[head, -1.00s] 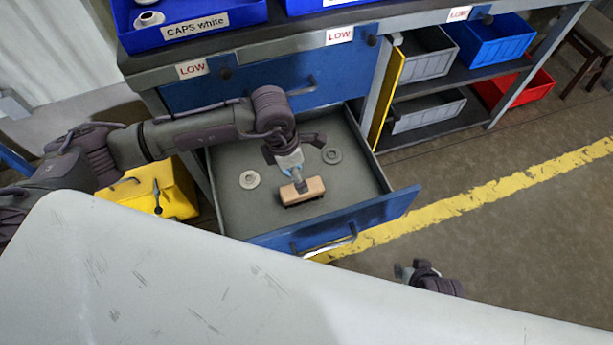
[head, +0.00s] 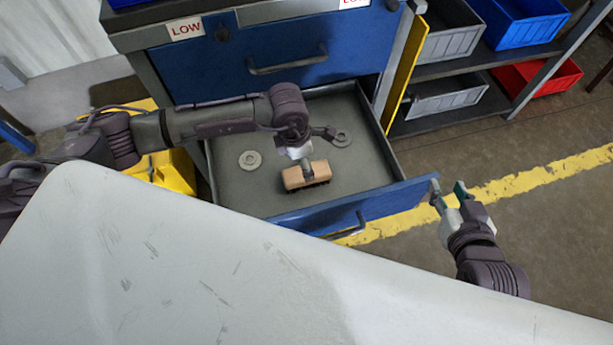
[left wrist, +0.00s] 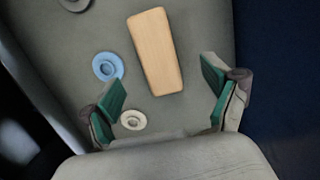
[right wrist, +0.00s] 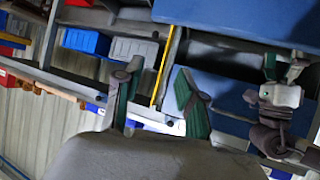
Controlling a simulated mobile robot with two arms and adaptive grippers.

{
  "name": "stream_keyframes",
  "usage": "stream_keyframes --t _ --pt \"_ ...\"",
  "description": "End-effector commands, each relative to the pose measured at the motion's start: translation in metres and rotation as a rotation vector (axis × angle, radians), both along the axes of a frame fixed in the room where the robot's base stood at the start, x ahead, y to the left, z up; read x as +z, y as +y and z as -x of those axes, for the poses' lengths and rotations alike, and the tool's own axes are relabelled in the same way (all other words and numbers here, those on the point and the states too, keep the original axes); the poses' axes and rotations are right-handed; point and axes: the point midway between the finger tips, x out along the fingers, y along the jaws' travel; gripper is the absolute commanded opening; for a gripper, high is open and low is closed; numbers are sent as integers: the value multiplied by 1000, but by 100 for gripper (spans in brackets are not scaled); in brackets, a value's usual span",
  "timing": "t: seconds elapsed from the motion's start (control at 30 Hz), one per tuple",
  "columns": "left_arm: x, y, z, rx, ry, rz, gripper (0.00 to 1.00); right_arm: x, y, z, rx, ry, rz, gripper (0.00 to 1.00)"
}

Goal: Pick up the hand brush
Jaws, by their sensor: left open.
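The hand brush (head: 307,177), a light wooden block with dark bristles beneath, lies in the open drawer (head: 230,195). My left gripper (head: 304,160) is over the drawer, just above the brush and partly covering it. In the left wrist view the brush (left wrist: 155,50) lies bristles hidden, with its near end close to the gap between the open fingers (left wrist: 165,98). No contact with the brush is visible. My right gripper (head: 449,190) is open and empty beside the drawer's right front corner; its spread fingers also show in the right wrist view (right wrist: 158,98).
The blue drawer front (head: 375,212) rises before the brush. Grey bins (head: 447,95) stand on shelves at right. Floor at right is clear.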

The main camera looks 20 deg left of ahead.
Motion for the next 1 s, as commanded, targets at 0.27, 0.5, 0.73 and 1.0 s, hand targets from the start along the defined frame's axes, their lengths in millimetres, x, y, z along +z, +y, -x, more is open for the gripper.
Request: stream_keyframes --t 0.27,0.5,0.73,1.0 --pt "-32 -4 -2 -1 2 1 88 33 11 -21 14 -214 -51 39" --pt "-45 -3 -3 0 2 0 88 50 15 -28 22 -326 -79 39" --pt "-72 -1 -7 0 1 0 88 94 24 -34 38 -583 -144 39" --pt "-85 -4 -9 0 0 1 88 122 27 -31 45 -732 -183 39"
